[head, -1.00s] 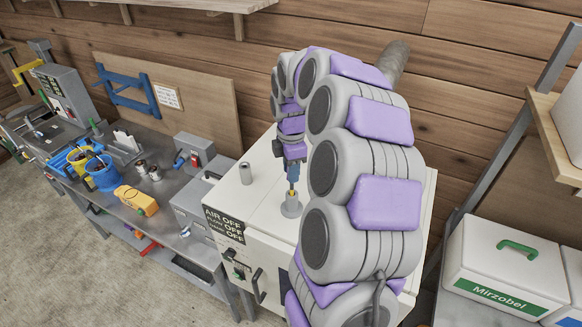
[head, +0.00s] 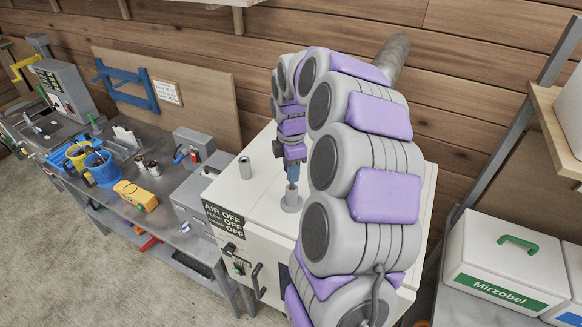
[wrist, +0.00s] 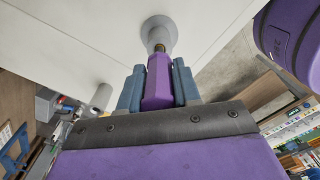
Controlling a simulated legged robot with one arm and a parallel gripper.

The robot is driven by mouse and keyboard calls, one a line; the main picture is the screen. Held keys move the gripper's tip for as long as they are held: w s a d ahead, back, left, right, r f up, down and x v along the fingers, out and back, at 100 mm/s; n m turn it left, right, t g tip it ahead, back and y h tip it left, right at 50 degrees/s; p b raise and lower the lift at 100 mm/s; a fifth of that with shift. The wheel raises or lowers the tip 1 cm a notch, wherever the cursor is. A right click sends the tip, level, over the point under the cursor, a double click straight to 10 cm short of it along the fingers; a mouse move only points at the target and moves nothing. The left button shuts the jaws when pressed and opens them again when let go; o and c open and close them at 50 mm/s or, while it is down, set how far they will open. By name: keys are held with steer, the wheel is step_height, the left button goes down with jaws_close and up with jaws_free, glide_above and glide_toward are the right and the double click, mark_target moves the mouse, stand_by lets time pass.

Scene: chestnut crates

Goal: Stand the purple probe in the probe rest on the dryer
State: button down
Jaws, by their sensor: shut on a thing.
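The purple probe (wrist: 158,82) is held between the blue fingers of my gripper (wrist: 158,90), pointing away from the wrist. My gripper (head: 292,171) hangs over the white dryer (head: 270,232) in the head view. The grey probe rest (head: 291,202) stands on the dryer top, directly below the fingers; it also shows in the wrist view (wrist: 158,27). The probe's brassy tip meets the mouth of the rest and looks lined up with it. How deep the tip sits cannot be told.
A small grey cylinder (head: 245,168) stands on the dryer top, left of the rest. A metal workbench (head: 165,215) with a yellow tool (head: 136,195) and blue cup (head: 100,168) is at left. A white Mirzobel box (head: 505,262) is at right.

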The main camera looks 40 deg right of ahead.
steer(key=shift+f+b, duration=0.75)
steer(key=shift+f, duration=1.3)
steer(key=c, duration=0.7)
jaws_free()
steer(key=shift+r, duration=0.1)
step_height(320, 180, up, 17)
steer(key=shift+w+d+b, duration=0.1)
steer(key=shift+b, duration=0.6)
